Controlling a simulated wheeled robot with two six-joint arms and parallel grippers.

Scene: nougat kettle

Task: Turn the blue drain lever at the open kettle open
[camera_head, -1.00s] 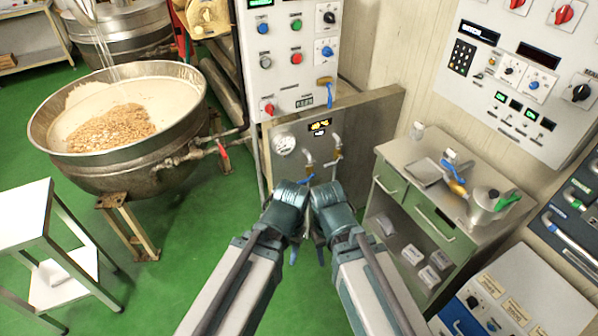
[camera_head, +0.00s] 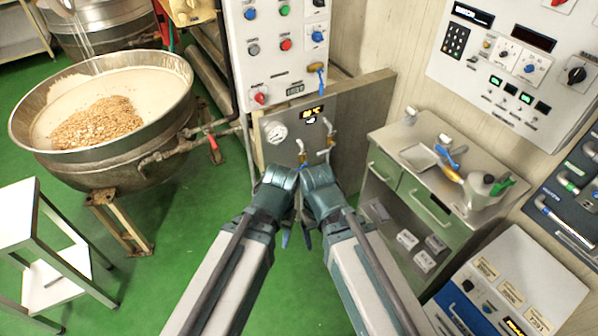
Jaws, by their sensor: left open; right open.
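The open kettle (camera_head: 100,165) is a wide steel bowl at the left, with a pale mass and brown crumbs inside. On its right-side pipe I see a red lever (camera_head: 213,142); I cannot make out a blue one there. My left gripper (camera_head: 287,238) and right gripper (camera_head: 308,238) are side by side, pointing down in front of the board. Both are open and empty, away from the kettle.
A grey control panel (camera_head: 265,68) stands above the gauge board (camera_head: 350,115). A cabinet (camera_head: 385,160) with a jug (camera_head: 480,190) and tools is at the right. A white stool (camera_head: 15,220) stands at the left front. Green floor between kettle and arms is free.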

